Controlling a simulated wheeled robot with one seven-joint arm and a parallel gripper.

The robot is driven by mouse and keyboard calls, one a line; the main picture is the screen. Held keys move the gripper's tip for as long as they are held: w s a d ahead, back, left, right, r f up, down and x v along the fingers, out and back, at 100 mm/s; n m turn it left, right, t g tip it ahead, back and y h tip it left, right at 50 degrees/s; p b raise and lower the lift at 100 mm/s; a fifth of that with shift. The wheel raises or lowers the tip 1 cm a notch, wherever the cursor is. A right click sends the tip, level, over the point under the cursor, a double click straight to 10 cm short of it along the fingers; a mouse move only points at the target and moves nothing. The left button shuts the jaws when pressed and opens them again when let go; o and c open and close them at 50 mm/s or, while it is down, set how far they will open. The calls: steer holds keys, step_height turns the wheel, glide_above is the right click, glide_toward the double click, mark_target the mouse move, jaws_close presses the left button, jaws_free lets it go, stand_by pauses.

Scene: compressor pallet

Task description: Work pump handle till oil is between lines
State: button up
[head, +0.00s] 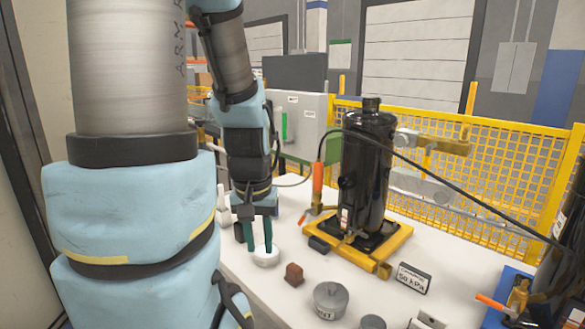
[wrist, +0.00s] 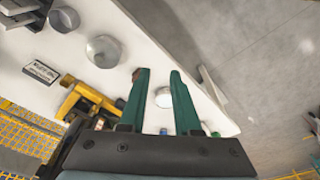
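My gripper (head: 259,248) points down over the left part of the white table, above or beside a white round piece (head: 265,257). In the wrist view its two green fingers (wrist: 159,72) are apart with nothing visibly held; the white round piece (wrist: 163,97) shows in the gap. A black cylinder (head: 367,170) stands upright on a yellow pallet (head: 378,260). An orange grip (head: 318,177) with a black hose is at its left side. Another orange-handled part (head: 490,302) is at the right edge. I cannot tell which is the pump handle. No oil level or lines are readable.
A hose (head: 440,180) crosses to the right. Yellow mesh fencing (head: 500,160) runs behind. My arm hides much of the left.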

jaws_close()
stand_by(0.9)
